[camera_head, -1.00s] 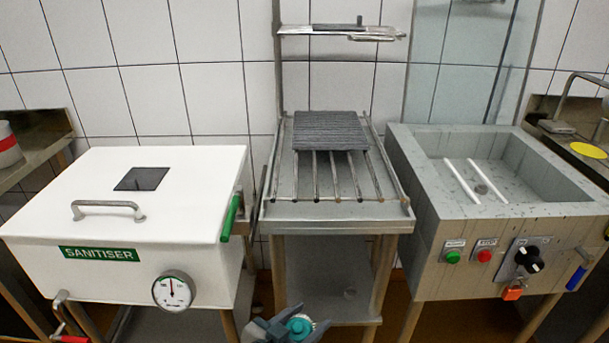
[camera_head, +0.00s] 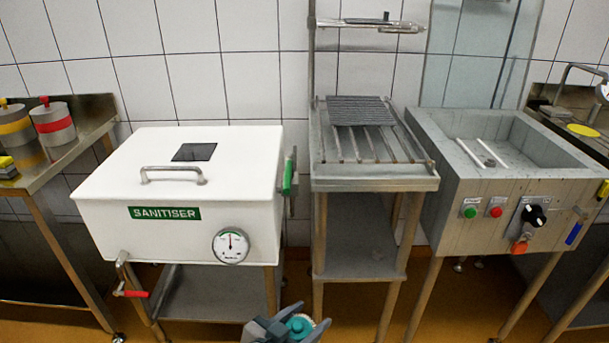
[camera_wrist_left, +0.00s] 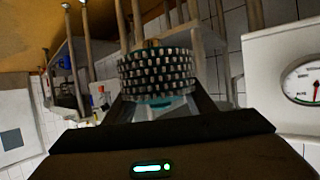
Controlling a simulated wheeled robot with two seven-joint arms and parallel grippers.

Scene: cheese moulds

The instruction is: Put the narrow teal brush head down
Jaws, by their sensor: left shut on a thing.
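The teal brush head (camera_head: 299,326) shows at the bottom of the head view, between the fingers of my left gripper (camera_head: 288,329). My left gripper is shut on it, in front of the steel stand and low down near the floor in the picture. In the left wrist view the brush head (camera_wrist_left: 157,72) fills the space between the dark fingers, with rows of pale bristle tufts on a dark round body and a teal edge below. It is held clear of any surface that I can see. My right gripper is not in view.
A white sanitiser box (camera_head: 180,180) stands left of the middle. A steel stand (camera_head: 372,178) with a rail rack and a dark ridged mat (camera_head: 360,110) is beside it. A grey sink unit (camera_head: 455,188) is at right. A steel table (camera_head: 75,160) with banded pots is at left.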

